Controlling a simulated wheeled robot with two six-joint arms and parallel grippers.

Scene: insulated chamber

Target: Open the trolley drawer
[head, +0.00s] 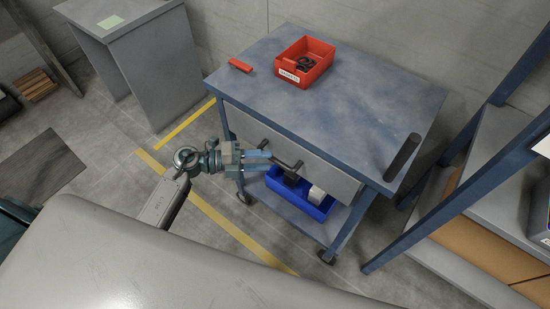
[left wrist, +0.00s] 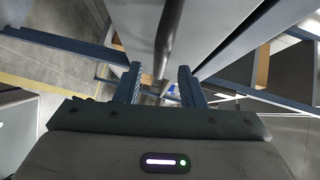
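The trolley (head: 340,95) has a blue-grey top and a light grey drawer front (head: 335,178) below it. The drawer looks shut, its front about flush with the frame. A dark bar handle (head: 288,162) runs along the drawer front, partly hidden by my left gripper (head: 268,160). In the left wrist view, the handle (left wrist: 169,40) runs between the two blue fingers of that gripper (left wrist: 159,85). The fingers are apart, with gaps on both sides of the bar in the picture. How deep the bar sits between them is unclear. My right gripper is not in view.
A red bin (head: 305,62) and a small red item (head: 240,66) are on the trolley top. A dark bar (head: 403,157) is at its right end. A blue bin (head: 310,207) sits on the lower shelf. A blue-framed rack (head: 430,222) stands close at right.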

